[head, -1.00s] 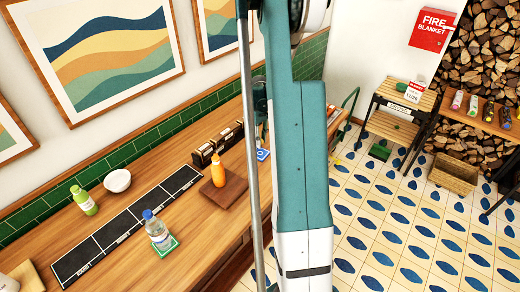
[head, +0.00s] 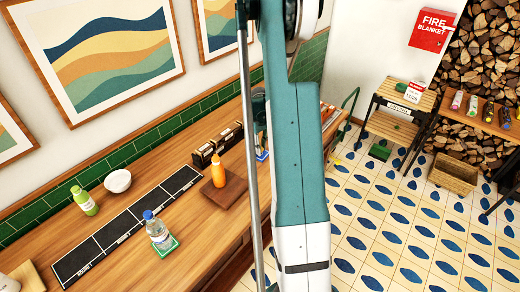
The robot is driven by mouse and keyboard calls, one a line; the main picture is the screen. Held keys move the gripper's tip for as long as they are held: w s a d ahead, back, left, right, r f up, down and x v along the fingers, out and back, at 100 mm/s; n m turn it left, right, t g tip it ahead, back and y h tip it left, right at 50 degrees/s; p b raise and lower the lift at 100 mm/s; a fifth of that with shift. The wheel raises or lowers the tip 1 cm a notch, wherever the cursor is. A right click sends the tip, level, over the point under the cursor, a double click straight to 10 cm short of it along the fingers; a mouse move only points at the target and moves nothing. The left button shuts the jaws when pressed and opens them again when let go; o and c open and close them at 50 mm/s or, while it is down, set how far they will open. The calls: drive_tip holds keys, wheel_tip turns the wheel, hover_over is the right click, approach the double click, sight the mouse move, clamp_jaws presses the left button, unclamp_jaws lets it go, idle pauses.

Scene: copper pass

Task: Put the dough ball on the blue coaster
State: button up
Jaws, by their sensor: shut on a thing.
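The blue coaster (head: 263,156) lies on the wooden counter, in the narrow gap between a grey pole and my teal arm. Only a sliver of it shows. A dark part of my gripper (head: 259,143) shows in the same gap, just over the coaster in the picture. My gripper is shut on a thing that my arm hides. Its fingertips cannot be made out, nor its height above the coaster. I see no dough ball anywhere in view.
On the counter (head: 200,240), an orange bottle (head: 218,171) stands on a brown board (head: 233,191), left of the coaster. A dark rack (head: 205,156) stands behind. A clear bottle (head: 157,229) on a green coaster (head: 172,246), a white bowl (head: 117,181) and a green bottle (head: 84,203) are farther left.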

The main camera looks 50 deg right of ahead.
drive_tip(key=shift+f, duration=0.5)
drive_tip(key=shift+f, duration=0.15)
drive_tip(key=o, duration=0.9)
wheel_tip(320, 180, up, 12)
drive_tip(key=shift+b, duration=0.3)
idle(0.4)
idle(0.3)
drive_tip(key=o, duration=2.1)
drive_tip(key=shift+c, duration=0.2)
